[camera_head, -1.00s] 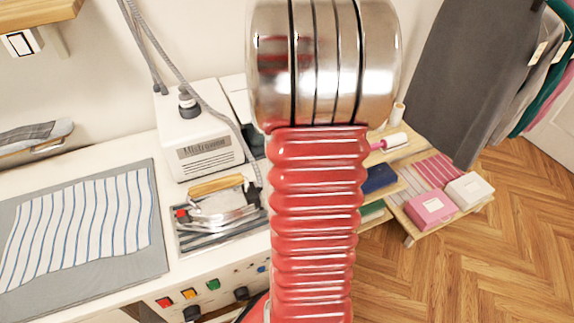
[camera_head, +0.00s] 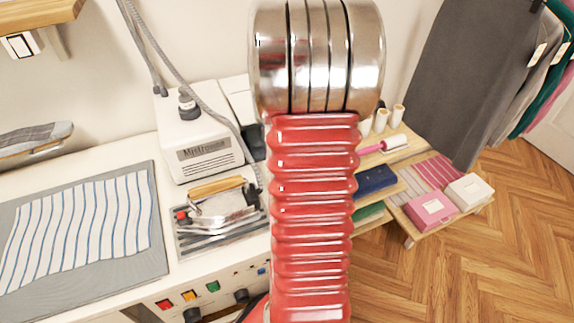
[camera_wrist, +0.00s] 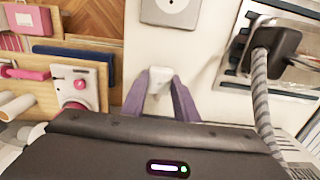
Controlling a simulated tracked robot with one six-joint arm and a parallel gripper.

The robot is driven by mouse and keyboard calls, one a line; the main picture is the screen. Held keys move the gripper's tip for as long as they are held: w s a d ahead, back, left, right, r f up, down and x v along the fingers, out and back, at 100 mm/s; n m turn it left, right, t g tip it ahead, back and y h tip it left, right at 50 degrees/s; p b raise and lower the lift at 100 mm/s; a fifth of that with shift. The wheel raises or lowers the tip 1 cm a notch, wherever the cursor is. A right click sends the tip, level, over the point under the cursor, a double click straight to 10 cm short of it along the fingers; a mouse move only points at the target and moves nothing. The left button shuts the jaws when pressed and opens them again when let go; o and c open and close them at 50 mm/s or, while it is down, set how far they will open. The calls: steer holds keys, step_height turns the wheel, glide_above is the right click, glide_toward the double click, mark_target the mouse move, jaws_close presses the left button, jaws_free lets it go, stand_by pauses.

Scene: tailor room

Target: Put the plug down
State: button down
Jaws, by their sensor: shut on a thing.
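My gripper (camera_wrist: 161,88) shows in the wrist view, its two purple fingers shut on a small white plug (camera_wrist: 160,75). The plug is at the fingertips, over the white worktop (camera_wrist: 208,70). I cannot tell whether it touches the surface. In the head view my arm stands in the middle, and the gripper and plug are hidden behind it.
The iron (camera_head: 222,202) rests on its stand, beside a white steam unit (camera_head: 200,145). A striped cloth (camera_head: 80,228) lies on a grey mat (camera_head: 150,260). A low shelf holds pink (camera_head: 432,210) and white boxes (camera_head: 469,189). A pale square plate (camera_wrist: 172,8) lies beyond the plug.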

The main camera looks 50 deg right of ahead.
steer(key=shift+f, duration=0.55)
steer(key=c, duration=1.4)
jaws_free()
step_height(320, 180, up, 13)
steer(key=shift+r, duration=0.1)
